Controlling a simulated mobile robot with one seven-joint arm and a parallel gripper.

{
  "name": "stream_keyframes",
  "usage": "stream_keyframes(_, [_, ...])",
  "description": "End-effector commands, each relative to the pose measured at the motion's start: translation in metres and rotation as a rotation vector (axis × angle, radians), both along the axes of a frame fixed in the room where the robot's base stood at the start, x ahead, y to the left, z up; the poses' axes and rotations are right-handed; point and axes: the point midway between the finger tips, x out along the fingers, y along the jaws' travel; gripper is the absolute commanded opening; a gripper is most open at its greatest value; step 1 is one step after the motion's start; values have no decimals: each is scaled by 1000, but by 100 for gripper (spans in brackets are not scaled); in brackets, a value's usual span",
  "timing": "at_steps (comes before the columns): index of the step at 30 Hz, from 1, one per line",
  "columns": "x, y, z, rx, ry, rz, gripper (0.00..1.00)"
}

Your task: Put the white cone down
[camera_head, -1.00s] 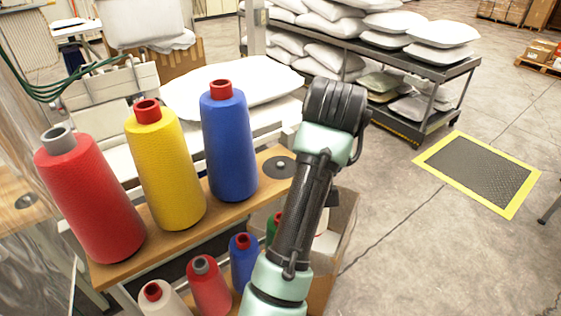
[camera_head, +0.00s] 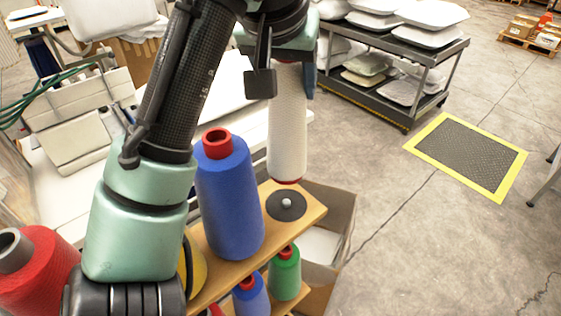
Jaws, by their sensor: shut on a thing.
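My gripper (camera_head: 286,78) is shut on the white cone (camera_head: 287,135), near its top, and holds it upright. The cone's red lower rim shows just above and behind the black round base with a light peg (camera_head: 286,203) at the right end of the wooden shelf (camera_head: 314,212). The cone looks raised off the shelf, and I cannot tell the exact gap. The cone's top is hidden by my gripper.
A blue cone (camera_head: 230,195) stands just left of the peg. A red cone (camera_head: 38,272) is at far left, and a yellow one (camera_head: 198,275) is mostly hidden by my arm. Smaller cones, including a green one (camera_head: 284,272), stand below. A cardboard box (camera_head: 338,212) is behind the shelf.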

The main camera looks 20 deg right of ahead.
Motion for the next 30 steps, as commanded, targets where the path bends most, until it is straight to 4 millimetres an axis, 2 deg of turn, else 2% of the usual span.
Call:
stream_keyframes(6, [-1,0,-38,-2,2,1,0])
stream_keyframes(13, [0,0,-57,-2,0,0,0])
stream_keyframes(18, [0,0,-81,-2,1,0,0])
stream_keyframes(29, [0,-1,-88,-3,-1,-1,0])
stream_keyframes(30, [0,-1,-87,-2,-1,-1,68])
